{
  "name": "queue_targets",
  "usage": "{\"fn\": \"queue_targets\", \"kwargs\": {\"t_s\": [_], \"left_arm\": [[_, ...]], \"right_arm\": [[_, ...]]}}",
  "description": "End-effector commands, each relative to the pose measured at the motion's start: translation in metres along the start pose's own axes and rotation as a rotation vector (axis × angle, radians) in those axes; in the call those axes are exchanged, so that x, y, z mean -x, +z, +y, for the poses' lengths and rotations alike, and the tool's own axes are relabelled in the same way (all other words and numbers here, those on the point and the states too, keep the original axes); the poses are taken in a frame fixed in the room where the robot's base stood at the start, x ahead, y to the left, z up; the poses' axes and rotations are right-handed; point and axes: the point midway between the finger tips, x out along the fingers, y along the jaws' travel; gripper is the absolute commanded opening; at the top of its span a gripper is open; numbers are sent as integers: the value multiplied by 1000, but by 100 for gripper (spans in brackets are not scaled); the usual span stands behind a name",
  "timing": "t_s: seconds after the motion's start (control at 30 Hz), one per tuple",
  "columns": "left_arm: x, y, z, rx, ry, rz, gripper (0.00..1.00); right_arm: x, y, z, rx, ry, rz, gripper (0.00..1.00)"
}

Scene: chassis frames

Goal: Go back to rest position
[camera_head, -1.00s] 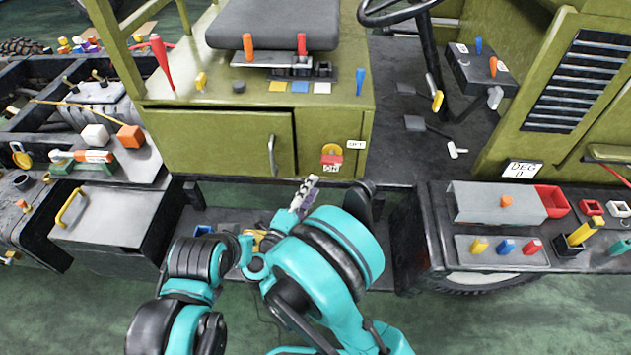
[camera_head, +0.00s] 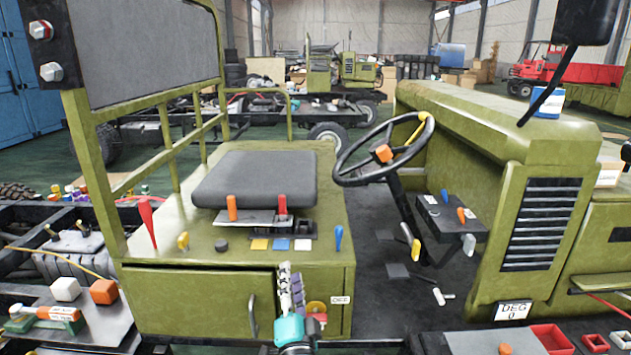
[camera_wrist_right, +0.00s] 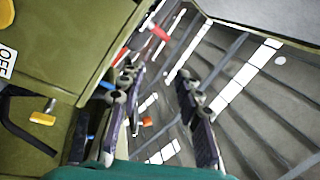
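My right gripper (camera_head: 291,285) shows at the bottom middle of the head view, its fingers pointing up in front of the olive cabinet (camera_head: 195,300) below the seat. In the right wrist view the two dark fingers of this gripper (camera_wrist_right: 155,88) stand apart, with nothing held between them. My left gripper is not in view.
A grey seat (camera_head: 255,180) sits on the cabinet, with colored levers in front. A steering wheel (camera_head: 385,150) and a dark control box (camera_head: 450,215) stand to the right. A label reading OFF (camera_wrist_right: 6,60) is close by at left in the wrist view.

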Motion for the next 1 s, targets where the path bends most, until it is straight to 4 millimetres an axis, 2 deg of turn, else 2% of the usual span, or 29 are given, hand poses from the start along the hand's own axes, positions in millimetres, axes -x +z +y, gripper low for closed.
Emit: {"fn": "queue_targets", "kwargs": {"t_s": [0.03,0.13,0.27,0.37,0.5,0.6,0.7,0.83,1.0], "left_arm": [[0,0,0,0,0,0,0],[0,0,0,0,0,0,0],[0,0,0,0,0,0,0],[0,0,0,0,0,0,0],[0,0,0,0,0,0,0],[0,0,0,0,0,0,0],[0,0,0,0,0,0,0],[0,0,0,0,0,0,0],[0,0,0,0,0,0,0]], "right_arm": [[2,-13,-6,80,-8,-64,34],[15,-23,-5,246,3,-218,34],[52,-37,24,460,91,-424,34],[96,-54,62,610,212,-584,34],[175,-85,121,772,438,-789,34],[224,-106,151,834,579,-890,34],[259,-121,168,866,683,-956,34],[282,-130,178,883,750,-997,34],[284,-131,179,884,756,-1001,34]]}}
